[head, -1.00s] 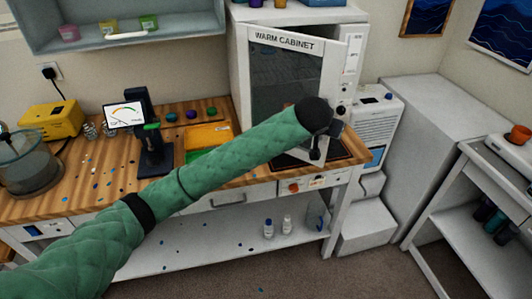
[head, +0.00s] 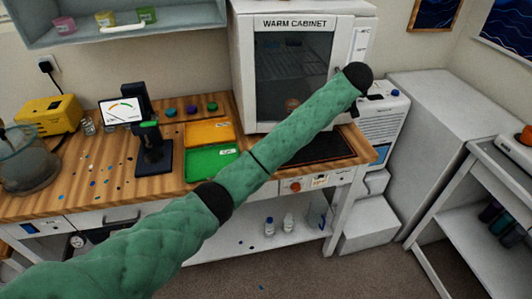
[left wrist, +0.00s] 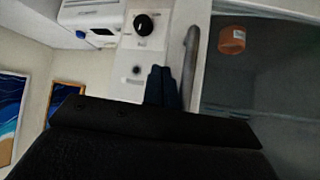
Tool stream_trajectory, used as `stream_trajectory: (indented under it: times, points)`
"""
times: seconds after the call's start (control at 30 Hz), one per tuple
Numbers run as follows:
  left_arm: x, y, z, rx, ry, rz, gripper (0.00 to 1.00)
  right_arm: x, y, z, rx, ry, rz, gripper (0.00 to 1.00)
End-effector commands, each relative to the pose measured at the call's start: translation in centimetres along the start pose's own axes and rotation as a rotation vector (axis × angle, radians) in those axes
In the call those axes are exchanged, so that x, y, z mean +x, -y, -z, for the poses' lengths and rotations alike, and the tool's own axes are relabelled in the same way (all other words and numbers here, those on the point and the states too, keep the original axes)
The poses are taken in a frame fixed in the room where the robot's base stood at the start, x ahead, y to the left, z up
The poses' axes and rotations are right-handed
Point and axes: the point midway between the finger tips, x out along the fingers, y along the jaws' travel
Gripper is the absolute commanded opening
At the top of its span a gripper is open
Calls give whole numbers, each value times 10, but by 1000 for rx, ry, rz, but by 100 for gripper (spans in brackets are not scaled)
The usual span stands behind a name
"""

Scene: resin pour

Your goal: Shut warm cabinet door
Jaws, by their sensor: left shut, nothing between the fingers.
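The warm cabinet (head: 362,20) is a white box at the back right of the bench. Its glass door (head: 297,24), lettered WARM CABINET, looks flush with the front, or nearly so; my arm covers its lower right part. In the left wrist view the picture is turned sideways, with the door's grey bar handle (left wrist: 190,60) beside the control panel (left wrist: 130,62). My left gripper (left wrist: 162,85) is shut and empty, its fingertips just beside the handle, over the panel side. Whether they touch is unclear. In the head view my arm's end mostly hides it. My right gripper is not in view.
An orange jar (left wrist: 232,40) shows behind the door glass.

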Motion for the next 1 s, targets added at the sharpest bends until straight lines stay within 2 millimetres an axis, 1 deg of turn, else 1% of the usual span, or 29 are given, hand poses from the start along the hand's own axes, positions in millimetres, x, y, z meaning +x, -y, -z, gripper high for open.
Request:
stream_trajectory:
  times: [0.13,0.33,0.77,1.0]
  points:
    - [8,2,6,-1,0,0,0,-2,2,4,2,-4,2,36]
    - [11,3,10,0,-1,0,0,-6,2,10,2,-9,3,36]
    - [12,4,11,1,-1,-1,0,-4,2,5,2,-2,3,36]
    - [13,5,12,0,0,-1,0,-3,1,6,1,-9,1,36]
